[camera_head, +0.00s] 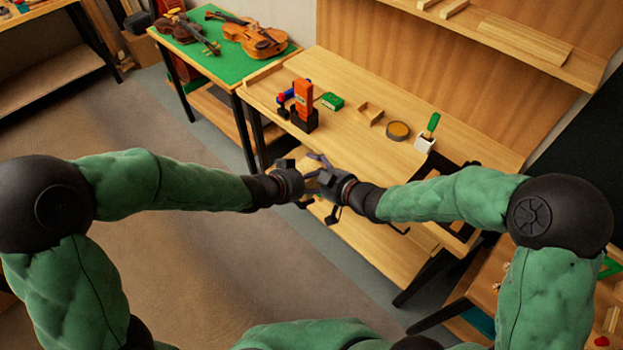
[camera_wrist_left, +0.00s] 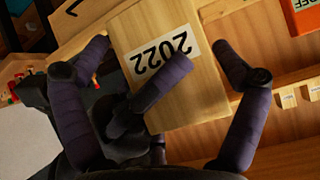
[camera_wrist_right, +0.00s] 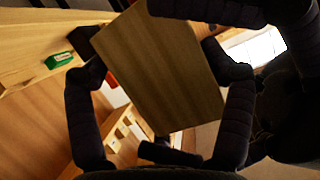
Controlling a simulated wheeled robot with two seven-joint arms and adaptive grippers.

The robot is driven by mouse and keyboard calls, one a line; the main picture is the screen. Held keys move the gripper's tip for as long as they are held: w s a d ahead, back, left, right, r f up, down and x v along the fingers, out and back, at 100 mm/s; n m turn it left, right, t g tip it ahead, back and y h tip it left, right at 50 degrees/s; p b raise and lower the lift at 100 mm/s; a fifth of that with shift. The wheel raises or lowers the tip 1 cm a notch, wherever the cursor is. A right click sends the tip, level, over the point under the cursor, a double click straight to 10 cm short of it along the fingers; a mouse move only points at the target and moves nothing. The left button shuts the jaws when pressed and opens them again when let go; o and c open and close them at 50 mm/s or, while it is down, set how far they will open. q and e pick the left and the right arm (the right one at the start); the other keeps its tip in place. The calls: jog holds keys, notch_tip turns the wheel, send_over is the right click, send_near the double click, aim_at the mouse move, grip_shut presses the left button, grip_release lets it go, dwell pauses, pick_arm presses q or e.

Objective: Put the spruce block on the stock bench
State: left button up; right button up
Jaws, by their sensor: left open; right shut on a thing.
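The spruce block, a pale wooden block with a white "2022" label, shows large in the left wrist view (camera_wrist_left: 185,95) and in the right wrist view (camera_wrist_right: 160,70). My right gripper (camera_wrist_right: 152,72) is shut on it. My left gripper (camera_wrist_left: 160,58) is open, with its fingers spread to either side of the block. In the head view my left gripper (camera_head: 306,180) and right gripper (camera_head: 326,180) meet in front of the middle wooden bench (camera_head: 350,150); they hide most of the block there. I cannot tell which bench is the stock bench.
The middle bench carries an orange-and-black tool (camera_head: 303,100), a green box (camera_head: 332,101), a round tin (camera_head: 398,131) and a white pot (camera_head: 424,145). A green-topped table (camera_head: 205,22) with violins stands at back left. Another bench (camera_head: 490,270) is at lower right. Open floor (camera_head: 200,270) lies left.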

pick_arm(q)
jog(key=shift+w+d+f, duration=0.2)
jog(key=shift+f, duration=0.05)
jog(key=shift+c, duration=0.3)
jog(key=c, duration=1)
pick_arm(e)
jog(key=o, duration=1.1)
jog(key=shift+o, duration=0.2)
